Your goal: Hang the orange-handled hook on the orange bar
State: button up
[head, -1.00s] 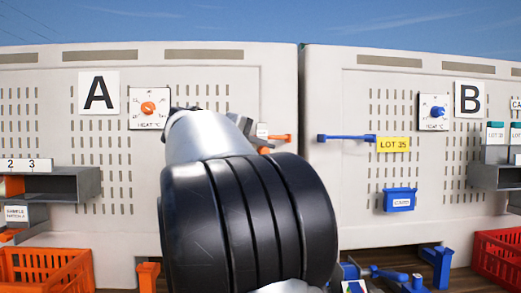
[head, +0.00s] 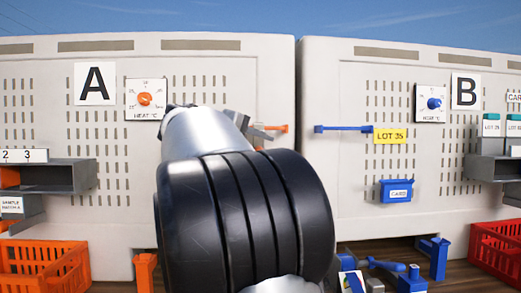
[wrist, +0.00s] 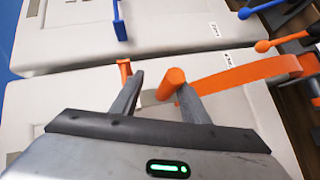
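The orange bar (head: 277,128) shows its right end on panel A, just right of my gripper (head: 258,132), which my arm mostly hides. In the wrist view the orange bar (wrist: 124,70) is beside the left finger. My gripper (wrist: 160,80) is there with its fingers apart. An orange cylinder (wrist: 172,82), seemingly the hook's handle, lies by the right finger, with a gap to the left one. The hook's metal part is not visible, and I cannot tell whether it is on the bar.
A blue bar (head: 345,128) and a blue bin (head: 397,191) are on panel B. An orange crate (head: 50,262) is low at left, a red crate (head: 497,250) at right. Blue tools (head: 400,280) lie below. A wide orange strip (wrist: 240,75) runs right of the fingers.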

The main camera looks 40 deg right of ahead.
jog(key=v, duration=1.7)
jog(key=s+a+f+n+y, duration=0.1)
jog(key=s+f+y, duration=0.2)
jog(key=f, duration=0.3)
jog(key=s+a+f+t+y, duration=0.1)
jog(key=s+f+y, duration=0.15)
jog(key=f, duration=0.35)
jog(key=s+a+f+n+y, duration=0.1)
jog(key=s+f+y, duration=0.15)
jog(key=f, duration=0.35)
jog(key=s+a+f+m+y, duration=0.1)
jog(key=s+a+f+y, duration=0.3)
jog(key=s+a+f, duration=0.4)
jog(key=s+a+f+m+y, duration=0.25)
jog(key=s+a+f, duration=0.25)
jog(key=f, duration=0.5)
notch_tip(320, 180, up, 14)
jog(key=n+p, duration=0.1)
jog(key=p, duration=1.3)
jog(key=shift+w+f+t, duration=0.2)
jog(key=shift+t, duration=0.1)
jog(key=shift+d, duration=0.15)
